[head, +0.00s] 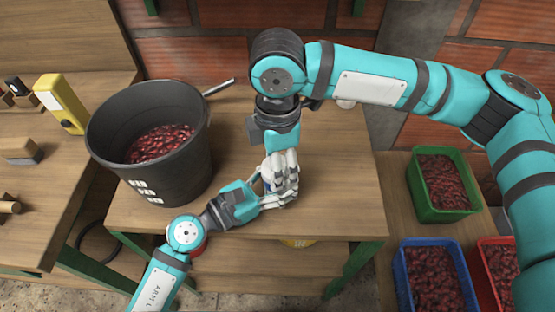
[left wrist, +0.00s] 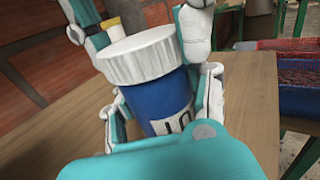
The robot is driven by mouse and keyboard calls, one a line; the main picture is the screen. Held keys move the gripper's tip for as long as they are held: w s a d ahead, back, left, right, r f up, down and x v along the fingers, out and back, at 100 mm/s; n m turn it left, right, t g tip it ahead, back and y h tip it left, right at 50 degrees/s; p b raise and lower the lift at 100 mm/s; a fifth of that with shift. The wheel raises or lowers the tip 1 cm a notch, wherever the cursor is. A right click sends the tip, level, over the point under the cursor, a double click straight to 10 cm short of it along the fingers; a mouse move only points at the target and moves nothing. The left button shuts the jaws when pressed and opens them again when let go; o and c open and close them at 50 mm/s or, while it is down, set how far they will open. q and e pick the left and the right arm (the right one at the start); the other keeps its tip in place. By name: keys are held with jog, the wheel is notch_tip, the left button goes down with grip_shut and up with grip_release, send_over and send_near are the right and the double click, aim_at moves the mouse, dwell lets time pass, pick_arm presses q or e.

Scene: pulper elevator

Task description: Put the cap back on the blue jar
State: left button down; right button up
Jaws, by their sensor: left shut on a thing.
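The blue jar (left wrist: 158,100) with a white label stands between the fingers of my left gripper (head: 268,187), which is shut on it. In the head view the jar is almost wholly hidden by the fingers. The white ribbed cap (left wrist: 138,55) sits over the jar's mouth in the left wrist view; whether it is fully seated cannot be told. My right gripper (head: 283,166) reaches down from above, its fingers on both sides of the cap. Whether they grip the cap is not clear.
A black bucket (head: 165,178) of red cherries stands on the wooden table left of my grippers. A yellow device (head: 62,103) is on the left bench. Green (head: 440,210), blue (head: 405,280) and red (head: 485,280) crates of cherries are at right. The table right of my grippers is clear.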

jog(key=m, duration=1.1)
jog(key=shift+m, duration=0.4)
jog(key=m, duration=0.4)
jog(key=shift+m, duration=0.4)
jog(key=m, duration=0.5)
jog(key=shift+s+f, duration=0.1)
jog(key=m, duration=0.7)
jog(key=shift+a, duration=0.1)
jog(key=m, duration=0.4)
jog(key=shift+m, duration=0.4)
jog(key=m, duration=0.4)
jog(key=o, duration=0.7)
jog(key=shift+c, duration=0.2)
